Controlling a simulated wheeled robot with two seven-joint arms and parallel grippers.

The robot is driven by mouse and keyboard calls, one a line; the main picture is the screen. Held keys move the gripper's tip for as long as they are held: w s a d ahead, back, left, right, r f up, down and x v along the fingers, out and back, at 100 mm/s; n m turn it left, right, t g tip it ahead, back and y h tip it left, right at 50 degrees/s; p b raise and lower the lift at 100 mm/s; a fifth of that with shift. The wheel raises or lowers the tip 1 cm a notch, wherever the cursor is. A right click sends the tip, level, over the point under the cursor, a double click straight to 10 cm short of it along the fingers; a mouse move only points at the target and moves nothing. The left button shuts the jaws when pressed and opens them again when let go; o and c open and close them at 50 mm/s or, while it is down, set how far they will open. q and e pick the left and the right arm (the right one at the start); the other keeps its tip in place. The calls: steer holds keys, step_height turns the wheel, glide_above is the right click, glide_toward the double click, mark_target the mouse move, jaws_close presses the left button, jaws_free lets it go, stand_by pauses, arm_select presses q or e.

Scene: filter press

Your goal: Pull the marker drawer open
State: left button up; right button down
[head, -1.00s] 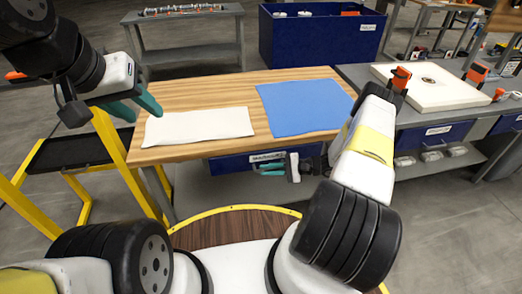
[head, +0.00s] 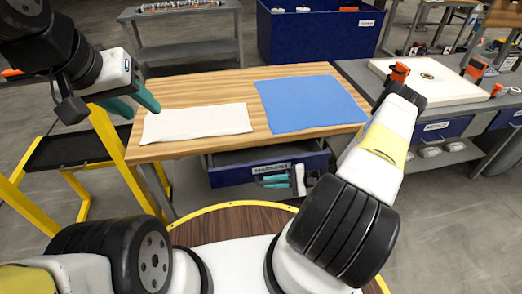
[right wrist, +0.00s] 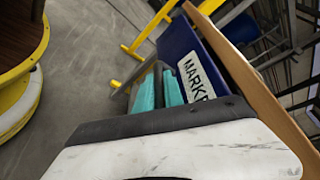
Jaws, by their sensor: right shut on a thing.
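The blue marker drawer (head: 235,173) sits under the wooden table (head: 190,88) and stands partly out. Its dark inside shows behind the front panel. A white label on the front reads MARKERS in part; it also shows in the right wrist view (right wrist: 196,77). My right gripper (head: 272,181) is at the drawer front, its teal fingers shut there on the handle. In the right wrist view the teal fingers (right wrist: 160,88) lie close against the blue front. My left gripper (head: 134,102) is open and empty, above the table's left edge.
A white cloth (head: 197,123) and a blue cloth (head: 310,103) lie flat on the table. A yellow-framed stand (head: 65,150) is at the left. A grey bench (head: 352,75) with a white board (head: 428,82) adjoins at the right. My base's yellow-rimmed deck is in front of the drawer.

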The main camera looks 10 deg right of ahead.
steer(key=s, duration=1.8)
steer(key=shift+d, duration=0.3)
steer(key=c, duration=1.7)
jaws_free()
steer(key=v, duration=0.8)
